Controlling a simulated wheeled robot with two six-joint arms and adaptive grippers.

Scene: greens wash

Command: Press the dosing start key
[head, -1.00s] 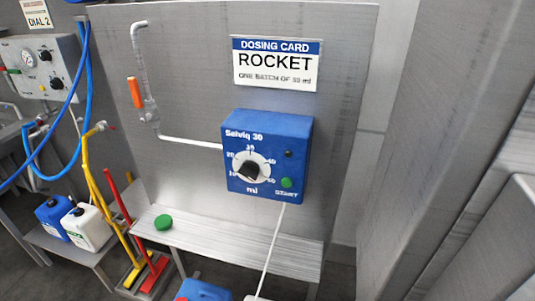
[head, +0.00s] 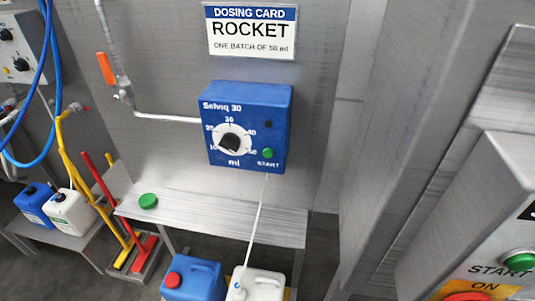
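The blue dosing unit (head: 249,127), marked Selviq 30, is fixed to the grey steel wall panel. Its green start key (head: 267,153) is at the lower right of its front, above the word START. A dark dial knob (head: 230,143) sits left of the key, inside a ring of numbers, its pointing end hard to make out. A small dark spot (head: 268,124) is above the key. The dosing card (head: 251,31) above reads ROCKET, one batch of 50 ml. Neither of my grippers is in view.
A steel shelf (head: 225,218) with a green cap (head: 148,201) juts out below the unit. A blue canister (head: 193,278) and a white canister (head: 262,284) stand beneath it. A panel with another green START button (head: 520,262) is at lower right.

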